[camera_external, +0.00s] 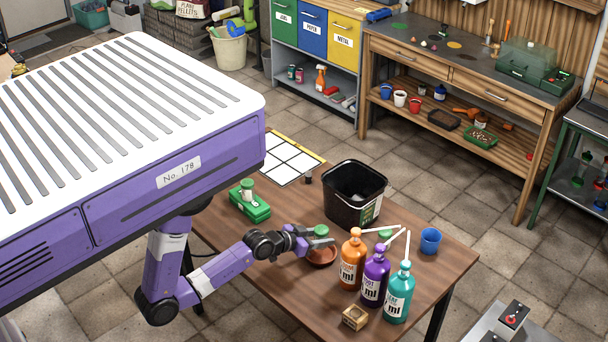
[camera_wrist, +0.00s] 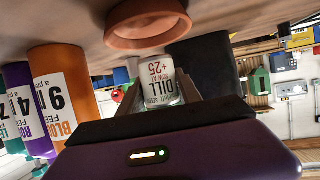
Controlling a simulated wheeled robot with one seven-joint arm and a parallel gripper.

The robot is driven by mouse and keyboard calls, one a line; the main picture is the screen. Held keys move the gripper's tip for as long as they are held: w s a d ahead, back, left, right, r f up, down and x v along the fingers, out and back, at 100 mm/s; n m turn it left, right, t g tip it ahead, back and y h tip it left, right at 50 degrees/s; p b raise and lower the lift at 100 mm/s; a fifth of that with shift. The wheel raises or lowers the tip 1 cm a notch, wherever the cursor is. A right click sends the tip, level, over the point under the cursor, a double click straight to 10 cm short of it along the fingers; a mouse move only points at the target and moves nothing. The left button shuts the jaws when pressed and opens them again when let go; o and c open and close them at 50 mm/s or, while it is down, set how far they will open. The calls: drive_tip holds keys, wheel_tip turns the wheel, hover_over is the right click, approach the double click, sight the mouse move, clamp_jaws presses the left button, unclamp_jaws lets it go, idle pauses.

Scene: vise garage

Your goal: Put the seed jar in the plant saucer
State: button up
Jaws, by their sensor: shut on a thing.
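My gripper (camera_external: 306,239) is shut on a seed jar with a green lid (camera_external: 321,231). In the wrist view the jar's white label (camera_wrist: 160,82) reads "DILL +25", upside down, between the fingers of my gripper (camera_wrist: 163,94). The terracotta plant saucer (camera_external: 321,256) is on the table, just below the jar in the outside view. The saucer also shows close by the jar in the wrist view (camera_wrist: 148,38). It looks empty where visible. Whether the jar touches the saucer I cannot tell.
Orange (camera_external: 352,262), purple (camera_external: 375,276) and teal (camera_external: 399,294) pump bottles stand right of the saucer. A black bin (camera_external: 345,210) stands behind it. Another green-lidded jar (camera_external: 247,186) is by a green box (camera_external: 254,211). A wooden block (camera_external: 355,318) lies at the front.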

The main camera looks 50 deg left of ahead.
drive_tip(key=shift+f, duration=1.95)
drive_tip(key=shift+f, duration=0.1)
drive_tip(key=o, duration=1.4)
drive_tip(key=shift+c, duration=0.2)
drive_tip(key=shift+r, duration=0.2)
drive_tip(key=shift+s, duration=0.4)
drive_tip(key=b+v, duration=0.1)
drive_tip(key=v, duration=1)
drive_tip(key=shift+a+r, duration=0.1)
drive_tip(key=shift+r, duration=0.05)
drive_tip(key=shift+s, duration=0.15)
